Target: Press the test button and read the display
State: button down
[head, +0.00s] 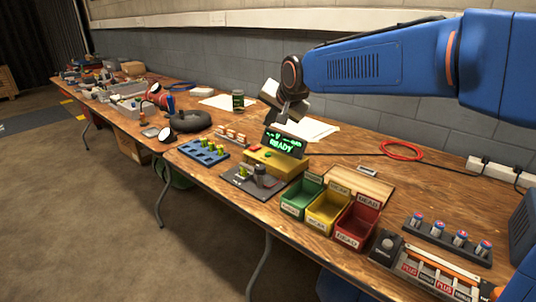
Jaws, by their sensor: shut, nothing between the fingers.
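A yellow tester box (280,165) stands on a grey plate on the wooden table, mid-picture. Its dark display (285,142) is lit with green text; the lower line reads "READY" and the upper line appears to be dashes and a V. A small green spot and a red spot show at the box's left end; I cannot tell which is the test button. My gripper (282,119) is shut and empty, pointing down just above and behind the display's top edge. I cannot tell whether it touches anything.
Green (299,203), yellow (325,212) and red (352,228) bins stand right of the tester. A blue battery rack (203,152) is to its left. Batteries stand in a dark holder (450,240) at far right. A red cable loop (402,150) lies behind.

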jog(key=shift+f, duration=3.95)
jog(key=shift+f, duration=0.4)
jog(key=shift+f, duration=0.4)
jog(key=shift+r, duration=0.85)
jog(key=shift+r, duration=0.1)
jog(key=shift+r, duration=2.4)
